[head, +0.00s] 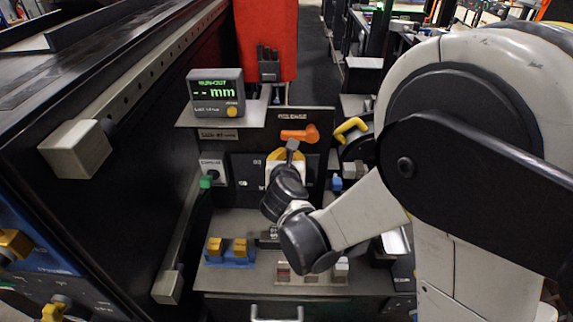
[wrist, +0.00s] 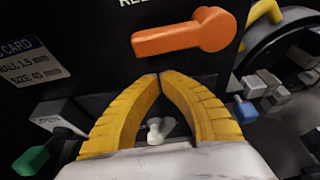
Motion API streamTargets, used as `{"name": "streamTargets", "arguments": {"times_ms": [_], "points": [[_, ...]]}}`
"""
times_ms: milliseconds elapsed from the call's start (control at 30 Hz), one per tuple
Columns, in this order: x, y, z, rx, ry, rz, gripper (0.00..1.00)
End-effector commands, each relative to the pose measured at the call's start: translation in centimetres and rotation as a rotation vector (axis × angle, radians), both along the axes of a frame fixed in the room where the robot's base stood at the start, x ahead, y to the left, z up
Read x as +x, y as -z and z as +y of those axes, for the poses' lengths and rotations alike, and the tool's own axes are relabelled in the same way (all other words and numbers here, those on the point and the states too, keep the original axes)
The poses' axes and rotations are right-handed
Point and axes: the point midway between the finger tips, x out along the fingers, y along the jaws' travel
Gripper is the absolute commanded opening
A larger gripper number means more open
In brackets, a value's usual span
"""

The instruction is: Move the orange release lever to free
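The orange release lever (head: 300,134) is on the dark upright panel (head: 322,123) in the head view. In the wrist view the lever (wrist: 182,36) lies nearly level, with its round hub at the right and its handle pointing left. My gripper (head: 289,150) is just below the lever in the head view. In the wrist view my gripper's (wrist: 160,76) yellow fingertips meet or nearly meet beneath the handle, with a visible gap below it. Nothing is held between them. The lettering above the lever is cut off in the wrist view.
A green knob (wrist: 32,160) is at the lower left and a blue knob (wrist: 246,112) at the right. A yellow curved handle (head: 350,128) stands right of the lever. A display box (head: 216,93) sits on a shelf at upper left. Orange-yellow blocks (head: 239,246) stand on the lower bench.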

Motion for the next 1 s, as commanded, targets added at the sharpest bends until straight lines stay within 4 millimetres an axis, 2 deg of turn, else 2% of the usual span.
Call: {"name": "streamTargets", "arguments": {"times_ms": [100, 267, 1000], "points": [[-0.1, -1.5, 0.0, 0.0, 0.0, 0.0, 0.0], [-0.1, -2.5, 0.0, 0.0, 0.0, 0.0, 0.0], [-0.1, -3.0, 0.1, 0.059, 0.001, -0.002, 0.0]]}}
